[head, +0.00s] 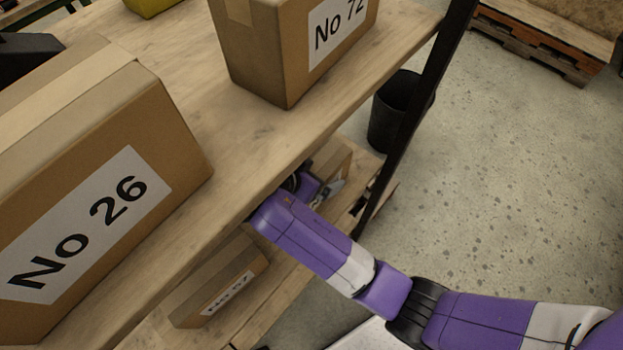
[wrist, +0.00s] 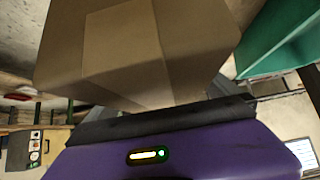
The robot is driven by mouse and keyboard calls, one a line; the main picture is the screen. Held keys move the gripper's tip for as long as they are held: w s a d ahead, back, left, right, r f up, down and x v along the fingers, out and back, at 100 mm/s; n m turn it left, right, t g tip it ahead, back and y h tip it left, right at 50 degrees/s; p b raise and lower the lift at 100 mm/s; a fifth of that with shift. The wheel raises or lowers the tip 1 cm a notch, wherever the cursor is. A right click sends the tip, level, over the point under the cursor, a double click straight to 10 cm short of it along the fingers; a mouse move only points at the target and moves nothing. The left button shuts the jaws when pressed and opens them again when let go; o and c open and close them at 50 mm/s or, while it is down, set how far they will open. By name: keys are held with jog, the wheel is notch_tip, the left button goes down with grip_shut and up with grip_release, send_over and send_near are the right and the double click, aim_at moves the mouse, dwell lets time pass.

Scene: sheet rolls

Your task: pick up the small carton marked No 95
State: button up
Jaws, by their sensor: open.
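No label reading No 95 can be read in either view. A brown carton (wrist: 140,45) fills the upper middle of the wrist view, with a strip of tape on it and no label on the faces I see. My gripper (wrist: 150,98) is open, with its grey fingers partly showing at either side of this carton's near end. In the head view my gripper (head: 308,186) reaches under the upper board's edge, mostly hidden, beside a carton (head: 333,160) on the lower shelf. That carton's marking cannot be read.
Large cartons No 26 (head: 90,215) and No 72 (head: 285,55) stand on the upper shelf (head: 190,60). Another labelled carton (head: 220,280), its number unclear, lies on the lower shelf. A black post (head: 415,110) and bin (head: 385,120) are near. A teal object (wrist: 280,42) is at right.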

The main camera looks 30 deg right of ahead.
jog(key=shift+w+d+f, duration=0.1)
jog(key=shift+d+f, duration=0.15)
jog(key=shift+f, duration=0.05)
jog(key=c, duration=1.8)
jog(key=shift+r, duration=0.1)
jog(key=c, duration=0.3)
